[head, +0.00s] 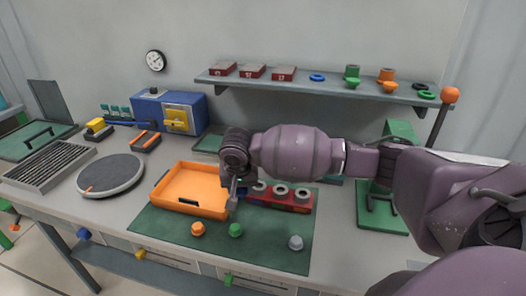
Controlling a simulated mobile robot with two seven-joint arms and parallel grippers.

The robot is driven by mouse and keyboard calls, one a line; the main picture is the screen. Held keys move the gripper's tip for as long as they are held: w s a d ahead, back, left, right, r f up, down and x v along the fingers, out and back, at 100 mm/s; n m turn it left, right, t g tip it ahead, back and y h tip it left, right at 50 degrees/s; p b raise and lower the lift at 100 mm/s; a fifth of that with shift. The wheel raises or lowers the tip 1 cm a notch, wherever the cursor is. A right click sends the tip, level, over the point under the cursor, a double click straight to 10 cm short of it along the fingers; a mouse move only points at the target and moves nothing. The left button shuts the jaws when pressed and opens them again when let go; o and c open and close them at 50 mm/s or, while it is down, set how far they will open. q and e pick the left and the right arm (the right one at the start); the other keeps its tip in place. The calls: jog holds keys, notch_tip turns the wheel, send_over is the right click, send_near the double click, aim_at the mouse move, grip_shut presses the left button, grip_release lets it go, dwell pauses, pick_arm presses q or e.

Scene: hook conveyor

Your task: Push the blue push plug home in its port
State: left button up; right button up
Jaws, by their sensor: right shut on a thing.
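My right gripper (233,204) points down over the green mat, between the orange tray and the left end of a red block (306,208). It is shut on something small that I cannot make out. The red block carries several grey ring-shaped ports (281,190) in a row; my gripper and wrist partly cover its left end. I cannot make out the blue push plug. An orange plug (198,229), a green plug (236,230) and a grey plug (295,243) stand on the mat in front. My left gripper is not in view.
An orange tray (165,204) lies left of the gripper on the green mat (265,257). A grey turntable (110,174) and a blue machine (193,110) are farther left. A shelf (315,88) runs along the wall. The mat's front strip is clear between the plugs.

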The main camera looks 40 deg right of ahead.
aim_at(260, 185)
jog(key=w+d+m, duration=0.1)
jog(key=d, duration=0.2)
jog(key=w+d+m, duration=0.2)
jog(key=d, duration=0.1)
jog(key=w+d+f+m+h, duration=0.1)
jog(key=d, duration=0.2)
jog(key=shift+w+d+m, duration=0.1)
jog(key=shift+w+m, duration=0.15)
jog(key=shift+m, duration=0.05)
jog(key=shift+f+b, duration=0.7)
jog(key=shift+b, duration=0.35)
jog(key=shift+f+g, duration=0.1)
jog(key=shift+g, duration=0.2)
jog(key=shift+f, duration=0.6)
pick_arm(q)
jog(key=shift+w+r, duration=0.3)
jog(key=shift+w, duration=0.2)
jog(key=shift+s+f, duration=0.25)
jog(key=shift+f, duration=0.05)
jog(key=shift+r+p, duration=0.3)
jog(key=shift+p, duration=0.2)
